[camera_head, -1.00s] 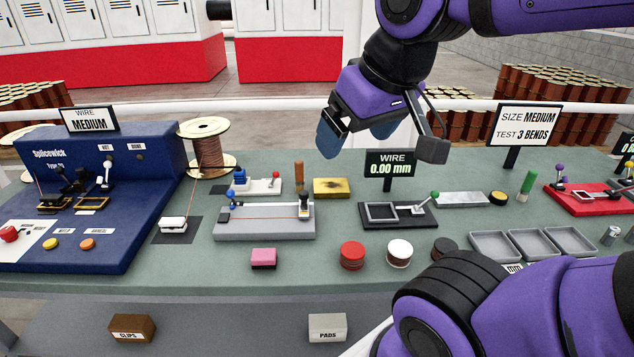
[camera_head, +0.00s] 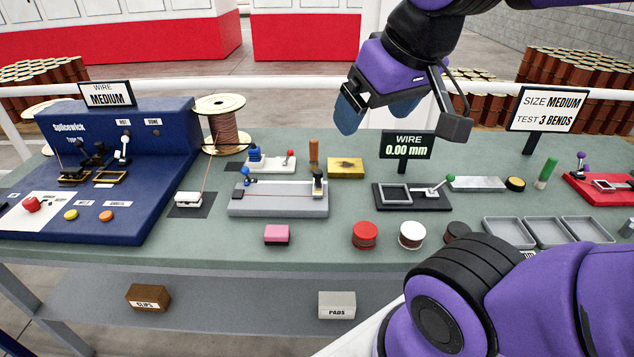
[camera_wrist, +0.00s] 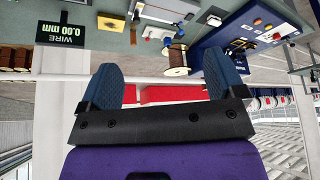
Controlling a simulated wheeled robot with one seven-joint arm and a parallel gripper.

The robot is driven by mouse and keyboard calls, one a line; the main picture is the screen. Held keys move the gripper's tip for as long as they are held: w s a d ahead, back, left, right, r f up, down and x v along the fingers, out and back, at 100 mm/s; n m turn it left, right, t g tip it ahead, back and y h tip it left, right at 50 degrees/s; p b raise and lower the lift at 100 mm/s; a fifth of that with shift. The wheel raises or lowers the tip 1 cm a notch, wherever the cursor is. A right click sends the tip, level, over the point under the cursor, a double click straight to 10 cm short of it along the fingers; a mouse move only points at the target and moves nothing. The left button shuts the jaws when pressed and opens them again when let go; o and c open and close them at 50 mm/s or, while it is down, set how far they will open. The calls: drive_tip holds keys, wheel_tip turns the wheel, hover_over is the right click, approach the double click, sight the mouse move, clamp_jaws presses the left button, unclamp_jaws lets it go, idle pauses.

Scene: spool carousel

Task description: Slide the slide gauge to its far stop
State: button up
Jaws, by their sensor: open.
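The slide gauge appears to be the black-based device (camera_head: 420,204) below the "WIRE 0.00 mm" display (camera_head: 405,146). It has a square metal frame at its left and a lever with a green knob (camera_head: 450,178) at its right. My gripper (camera_head: 375,112), with blue fingertips, is open and empty in the air above the bench, up and left of the display. In the wrist view the open gripper (camera_wrist: 163,85) has nothing between its fingers, and the display (camera_wrist: 60,32) shows upside down at the upper left.
A grey block with a slider (camera_head: 280,206) lies left of the gauge. A yellow block (camera_head: 346,168), red tin (camera_head: 365,236) and white-topped tin (camera_head: 411,236) are nearby. Grey trays (camera_head: 508,233) are at right. A blue machine (camera_head: 140,190) fills the bench's left end.

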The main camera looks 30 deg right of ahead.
drive_tip(key=shift+w, duration=0.15)
drive_tip(key=c, duration=0.6)
drive_tip(key=w, duration=0.3)
drive_tip(key=w+d+f+n+g, duration=0.1)
drive_tip(key=w, duration=0.3)
drive_tip(key=w+d+n, duration=0.1)
drive_tip(key=w, duration=0.3)
drive_tip(key=shift+f+g+h, duration=0.2)
drive_tip(key=shift+g+h, duration=0.1)
drive_tip(key=shift+h, duration=0.1)
drive_tip(key=n+g, duration=0.4)
drive_tip(key=n, duration=0.2)
hover_over(318, 171)
wheel_tip(318, 171, down, 22)
drive_tip(key=shift+y, duration=0.4)
wheel_tip(318, 171, down, 11)
drive_tip(key=shift+r, duration=0.2)
